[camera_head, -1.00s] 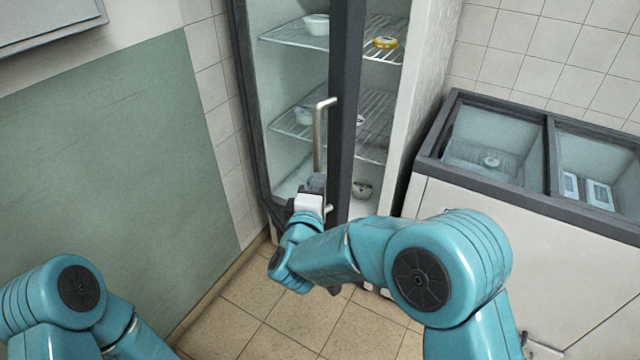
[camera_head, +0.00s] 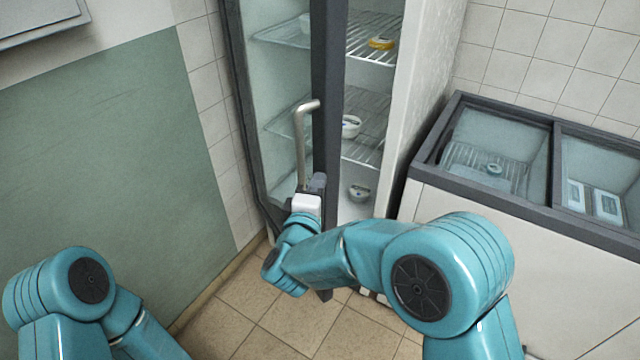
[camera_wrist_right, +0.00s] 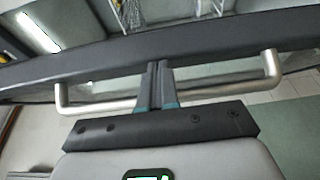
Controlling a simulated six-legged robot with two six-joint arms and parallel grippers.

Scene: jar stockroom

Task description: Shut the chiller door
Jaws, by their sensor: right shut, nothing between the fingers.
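The chiller door (camera_head: 328,90), glass in a dark frame, stands open; the shelves show through its glass and in the gap at its right. Its silver bar handle (camera_head: 301,145) is upright in the head view. My right gripper (camera_head: 316,184) is at the handle's lower part. In the right wrist view its fingers (camera_wrist_right: 157,68) are shut together with nothing between them. They cross the handle (camera_wrist_right: 225,79) near its middle, tips by the dark door frame (camera_wrist_right: 200,38). I cannot tell whether they touch either. My left gripper is out of view.
The chiller's white side wall (camera_head: 426,90) stands right of the opening. Bowls, including one with a yellow rim (camera_head: 381,43), sit on the wire shelves inside. A chest freezer (camera_head: 490,225) stands at the right, and a green wall panel (camera_head: 110,170) at the left. Tiled floor (camera_head: 300,325) shows below.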

